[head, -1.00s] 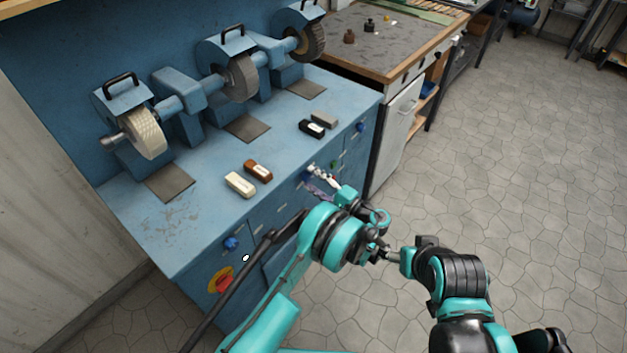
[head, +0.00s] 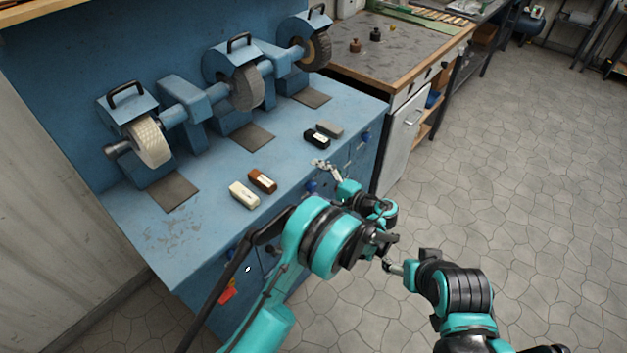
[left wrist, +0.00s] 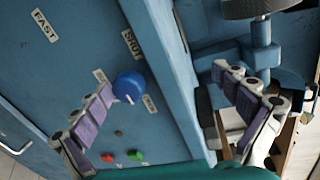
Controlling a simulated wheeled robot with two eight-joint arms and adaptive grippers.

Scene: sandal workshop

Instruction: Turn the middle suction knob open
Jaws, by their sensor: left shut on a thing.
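The middle suction knob is blue and round on the cabinet's front panel, in the head view (head: 311,185) and in the left wrist view (left wrist: 128,87). It has a short white mark, and small white labels surround it. My left gripper (head: 326,169) is at the cabinet's front top edge. In the left wrist view its purple-padded fingers (left wrist: 165,80) stand wide apart. One fingertip is against or very near the knob; the other is over the worktop side. The exact contact is unclear. My right gripper (head: 390,263) is small and low over the floor, its jaws unclear.
Other blue knobs show at the panel's left (head: 232,252) and right (head: 365,137). A red button (left wrist: 106,157) and a green button (left wrist: 136,155) sit below the knob. Polishing bars (head: 262,181) and grinding wheels stand on the blue worktop (head: 215,225). Floor at right is clear.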

